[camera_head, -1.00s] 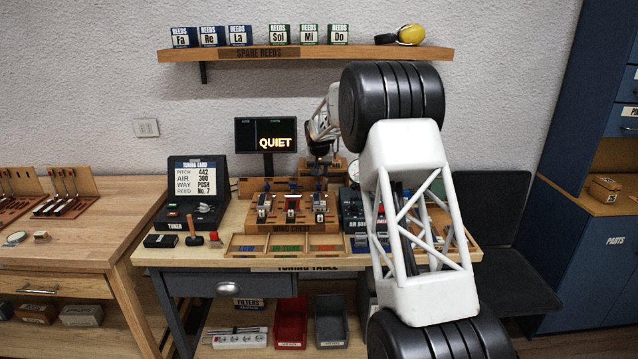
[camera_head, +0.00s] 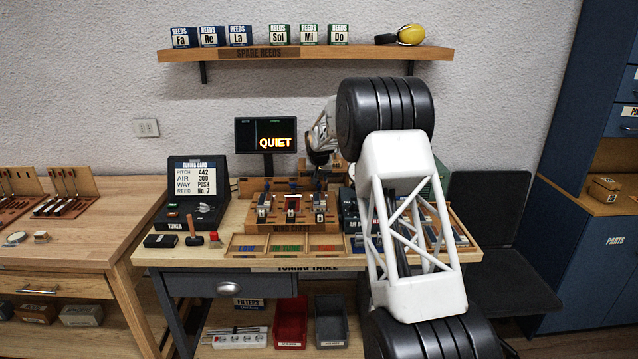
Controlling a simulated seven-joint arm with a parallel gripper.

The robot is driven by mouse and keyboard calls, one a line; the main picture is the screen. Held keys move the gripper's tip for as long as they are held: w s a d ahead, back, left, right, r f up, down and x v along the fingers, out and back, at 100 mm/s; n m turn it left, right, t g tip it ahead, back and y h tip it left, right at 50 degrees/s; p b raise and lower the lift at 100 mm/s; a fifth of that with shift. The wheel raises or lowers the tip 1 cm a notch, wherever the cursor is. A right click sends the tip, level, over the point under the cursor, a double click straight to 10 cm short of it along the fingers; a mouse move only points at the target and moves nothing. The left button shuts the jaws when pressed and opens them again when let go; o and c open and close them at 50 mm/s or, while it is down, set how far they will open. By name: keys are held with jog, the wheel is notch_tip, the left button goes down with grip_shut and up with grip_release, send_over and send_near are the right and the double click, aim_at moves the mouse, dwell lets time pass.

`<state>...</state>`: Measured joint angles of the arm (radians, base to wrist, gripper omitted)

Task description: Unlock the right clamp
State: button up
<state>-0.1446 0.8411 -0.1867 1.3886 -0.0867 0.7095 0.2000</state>
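A wooden block on the tuning table (camera_head: 232,212) carries three small metal clamps side by side. The right clamp (camera_head: 320,207) is at the right end of the row, with the middle clamp (camera_head: 292,203) and the left clamp (camera_head: 263,206) beside it. My gripper (camera_head: 320,172) is behind and just above the right clamp, pointing down. It is small and dark here, so I cannot tell whether its fingers are open or touch anything. The right clamp's lever position is too small to read.
A screen reading QUIET (camera_head: 265,135) stands behind the block. The tuning card case (camera_head: 198,190) is to the left, with a small mallet (camera_head: 193,232) in front. A dark air box (camera_head: 351,215) is close on the right. Shallow trays (camera_head: 286,246) lie in front.

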aim_at(319, 183)
jog(key=shift+x, duration=1.55)
jog(key=c, duration=0.7)
